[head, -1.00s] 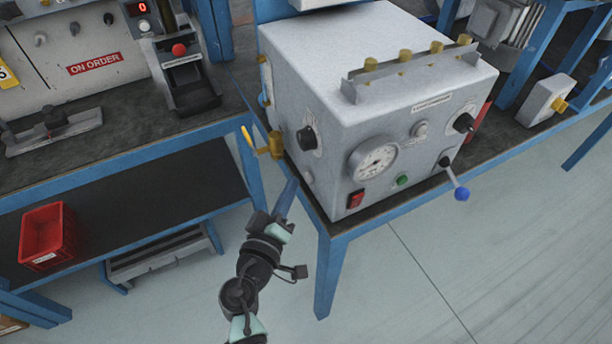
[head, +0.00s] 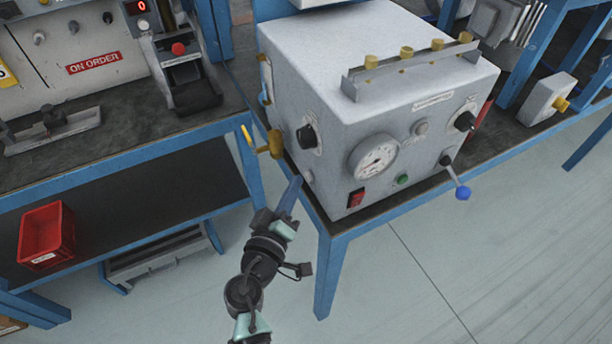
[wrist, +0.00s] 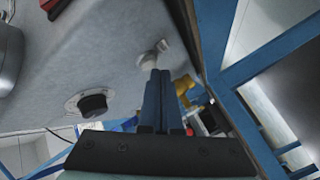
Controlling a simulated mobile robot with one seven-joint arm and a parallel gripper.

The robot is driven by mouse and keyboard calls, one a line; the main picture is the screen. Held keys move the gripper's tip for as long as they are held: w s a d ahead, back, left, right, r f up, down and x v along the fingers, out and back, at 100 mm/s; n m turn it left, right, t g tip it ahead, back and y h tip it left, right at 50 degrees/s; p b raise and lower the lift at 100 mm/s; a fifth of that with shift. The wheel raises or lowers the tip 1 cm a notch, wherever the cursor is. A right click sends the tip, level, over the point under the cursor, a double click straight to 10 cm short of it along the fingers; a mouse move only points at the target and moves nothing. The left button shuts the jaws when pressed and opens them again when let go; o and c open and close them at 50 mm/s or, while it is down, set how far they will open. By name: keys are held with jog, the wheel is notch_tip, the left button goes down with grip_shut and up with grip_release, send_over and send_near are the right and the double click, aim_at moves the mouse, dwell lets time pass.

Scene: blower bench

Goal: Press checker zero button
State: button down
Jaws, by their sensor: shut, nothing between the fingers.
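The big light-grey box (head: 380,75) stands on the blue-framed bench, with a dial gauge (head: 374,159) on its front. No label reading checker or zero is legible.
A black dial knob (head: 307,137) is above the pale one. A yellow-handled valve (head: 268,146) sticks out just left of my fingers. A red switch (head: 355,197), a green button (head: 402,180) and a blue-tipped lever (head: 460,191) are to the right.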

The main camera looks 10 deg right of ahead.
jog(key=shift+w+d, duration=0.15)
jog(key=shift+d, duration=0.25)
dwell(0.8)
jog(key=shift+a, duration=0.15)
jog(key=shift+s+a+b, duration=0.3)
jog(key=shift+a+b, duration=0.15)
jog(key=shift+a, duration=0.15)
jog(key=a, duration=0.1)
jog(key=s+a+b, duration=0.1)
jog(key=a, duration=0.2)
jog(key=shift+s+a, duration=0.25)
jog(key=shift+a, duration=0.15)
dwell(0.6)
